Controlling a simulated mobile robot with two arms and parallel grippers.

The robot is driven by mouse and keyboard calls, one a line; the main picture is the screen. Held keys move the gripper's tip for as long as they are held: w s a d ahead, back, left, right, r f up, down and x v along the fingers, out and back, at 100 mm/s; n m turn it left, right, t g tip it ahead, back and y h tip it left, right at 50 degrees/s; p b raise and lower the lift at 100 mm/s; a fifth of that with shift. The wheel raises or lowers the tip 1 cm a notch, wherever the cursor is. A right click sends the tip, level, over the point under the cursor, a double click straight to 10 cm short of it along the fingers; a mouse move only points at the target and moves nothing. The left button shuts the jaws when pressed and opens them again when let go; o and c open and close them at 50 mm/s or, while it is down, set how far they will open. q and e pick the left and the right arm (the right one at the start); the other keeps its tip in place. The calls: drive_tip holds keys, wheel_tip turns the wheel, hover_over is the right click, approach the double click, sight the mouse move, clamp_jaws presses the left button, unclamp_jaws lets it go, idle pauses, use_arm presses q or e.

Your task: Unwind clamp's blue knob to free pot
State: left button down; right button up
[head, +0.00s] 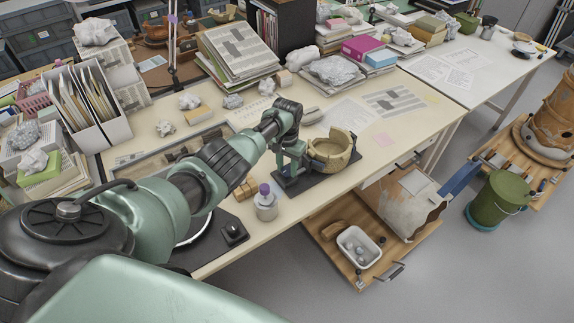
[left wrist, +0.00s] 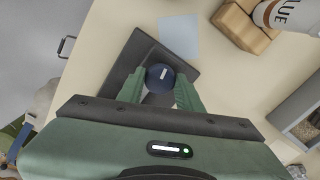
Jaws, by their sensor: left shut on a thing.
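The tan pot (head: 329,154), with a broken, uneven rim, sits upright on the dark clamp base (head: 290,185) near the table's front edge. My left gripper (head: 289,158) is beside the pot's left side, pointing down over the clamp. In the left wrist view the round blue knob (left wrist: 160,77), with a white mark on top, lies between the two green fingers of my left gripper (left wrist: 161,90), which is shut on it. The black base plate (left wrist: 124,62) shows below. The clamp's jaws and screw are mostly hidden by the gripper. My right gripper is in neither view.
A sherd tray (head: 130,172) lies farther left. Papers (head: 388,100) lie behind.

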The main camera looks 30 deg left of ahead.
use_arm(q)
drive_tip(key=n, duration=0.3)
drive_tip(key=shift+w+r+n+p, duration=0.1)
drive_tip(key=shift+r+n+p, duration=0.05)
drive_tip(key=shift+n+p, duration=0.25)
drive_tip(key=n, duration=0.3)
drive_tip(key=shift+n, duration=0.3)
drive_tip(key=n+p, duration=0.1)
drive_tip(key=n, duration=0.3)
drive_tip(key=shift+a+n, duration=0.1)
drive_tip(key=shift+n, duration=1.9)
drive_tip(key=c, duration=0.9)
unclamp_jaws()
drive_tip(key=shift+c, duration=0.2)
